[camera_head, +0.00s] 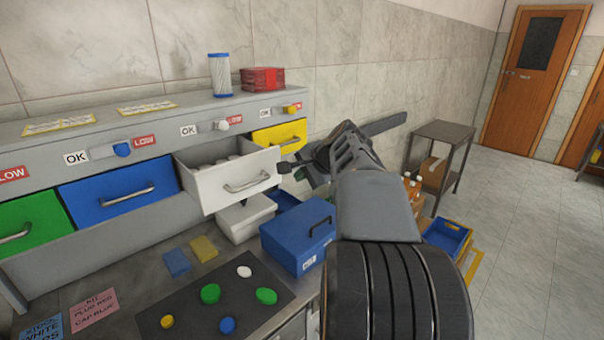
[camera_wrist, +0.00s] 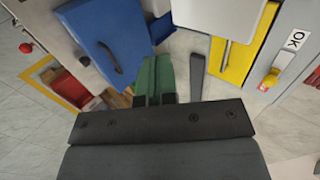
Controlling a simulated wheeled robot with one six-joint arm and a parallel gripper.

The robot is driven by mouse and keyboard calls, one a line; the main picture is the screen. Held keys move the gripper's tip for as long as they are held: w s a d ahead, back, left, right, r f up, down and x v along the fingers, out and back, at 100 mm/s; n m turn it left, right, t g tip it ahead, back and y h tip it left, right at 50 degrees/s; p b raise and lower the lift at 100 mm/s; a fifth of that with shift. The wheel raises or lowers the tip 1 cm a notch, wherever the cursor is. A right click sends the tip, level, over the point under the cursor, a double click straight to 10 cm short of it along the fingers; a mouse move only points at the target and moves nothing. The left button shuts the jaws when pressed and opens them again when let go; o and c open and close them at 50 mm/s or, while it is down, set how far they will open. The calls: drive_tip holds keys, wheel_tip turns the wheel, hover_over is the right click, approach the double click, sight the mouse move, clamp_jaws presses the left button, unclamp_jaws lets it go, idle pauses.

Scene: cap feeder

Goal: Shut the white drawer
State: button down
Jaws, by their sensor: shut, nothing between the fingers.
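The white drawer (camera_head: 236,184) stands pulled out from the grey feeder cabinet, with white caps inside and a metal handle on its front. A white panel at the top of the wrist view (camera_wrist: 220,14) looks like part of it. My gripper (camera_head: 291,171) is shut and empty, just right of the drawer front's right end. I cannot tell whether it touches the drawer.
The yellow drawer (camera_head: 279,137), blue drawer (camera_head: 118,197) and green drawer (camera_head: 30,221) are flush with the cabinet. A blue box with a handle (camera_head: 299,236) and a white bin (camera_head: 244,216) stand below the white drawer. A dark mat (camera_head: 200,296) holds several coloured caps.

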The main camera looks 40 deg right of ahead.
sight(276, 180)
drive_tip(key=x, duration=0.2)
drive_tip(key=r+p+x, duration=0.1)
drive_tip(key=x, duration=0.2)
drive_tip(key=w+p+x, duration=0.1)
drive_tip(key=x, duration=0.2)
drive_tip(key=shift+w+a+r, duration=0.1)
drive_tip(key=shift+a+r, duration=0.05)
drive_tip(key=shift+r, duration=0.05)
drive_tip(key=shift+w+f, duration=0.1)
drive_tip(key=shift+w, duration=0.65)
drive_tip(key=shift+w+a+p, duration=0.1)
drive_tip(key=shift+a+p, duration=0.05)
drive_tip(key=shift+p, duration=0.15)
